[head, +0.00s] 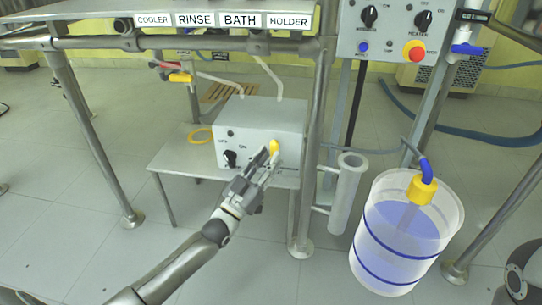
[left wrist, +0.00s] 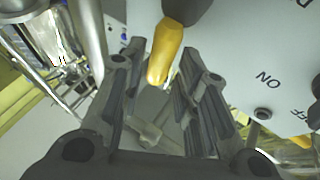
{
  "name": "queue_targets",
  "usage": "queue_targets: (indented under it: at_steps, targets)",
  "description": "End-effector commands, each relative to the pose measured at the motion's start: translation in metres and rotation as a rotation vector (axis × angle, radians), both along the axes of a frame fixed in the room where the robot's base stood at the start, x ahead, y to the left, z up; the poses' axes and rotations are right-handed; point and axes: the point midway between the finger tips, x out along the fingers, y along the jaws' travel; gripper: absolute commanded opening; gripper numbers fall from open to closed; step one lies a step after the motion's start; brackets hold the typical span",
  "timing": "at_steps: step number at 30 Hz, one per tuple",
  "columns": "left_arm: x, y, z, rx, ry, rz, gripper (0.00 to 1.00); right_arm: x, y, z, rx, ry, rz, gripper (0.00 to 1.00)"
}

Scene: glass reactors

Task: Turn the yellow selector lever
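The yellow selector lever (head: 274,146) is on the front face of the white box (head: 262,112) on the low table. In the left wrist view the lever (left wrist: 165,50) sticks out from a dark hub, and its free end lies between my fingertips. My left gripper (head: 265,163) is in front of the box, at the lever. In the left wrist view its two fingers (left wrist: 165,80) are apart, one on each side of the lever's end, with gaps visible. My right gripper is not in view.
A black knob (head: 230,158) sits left of the lever on the same face. A yellow ring (head: 200,136) lies on the low table (head: 172,160). A metal post (head: 314,150) stands close to the right. A translucent barrel (head: 405,240) stands farther right.

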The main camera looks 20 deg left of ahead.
Motion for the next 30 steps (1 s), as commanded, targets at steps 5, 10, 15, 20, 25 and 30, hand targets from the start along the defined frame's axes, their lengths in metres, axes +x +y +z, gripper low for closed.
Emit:
queue_targets:
  at_steps: [5,10,15,20,25,30]
  targets:
    - [-0.032,0.008,-0.017,0.000,0.005,0.000,0.29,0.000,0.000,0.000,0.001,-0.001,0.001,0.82]
    - [-0.060,0.014,-0.030,0.002,0.005,0.000,0.29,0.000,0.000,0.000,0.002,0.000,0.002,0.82]
    - [-0.080,0.019,-0.038,0.000,0.003,0.000,0.29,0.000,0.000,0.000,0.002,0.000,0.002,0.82]
    - [-0.088,0.021,-0.042,0.000,0.002,0.000,0.29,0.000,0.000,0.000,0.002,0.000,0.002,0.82]
    - [-0.090,0.021,-0.042,0.000,0.000,-0.001,0.29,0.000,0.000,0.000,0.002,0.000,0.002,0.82]
    - [-0.089,0.021,-0.042,0.000,0.001,0.000,0.29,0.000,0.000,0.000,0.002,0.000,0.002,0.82]
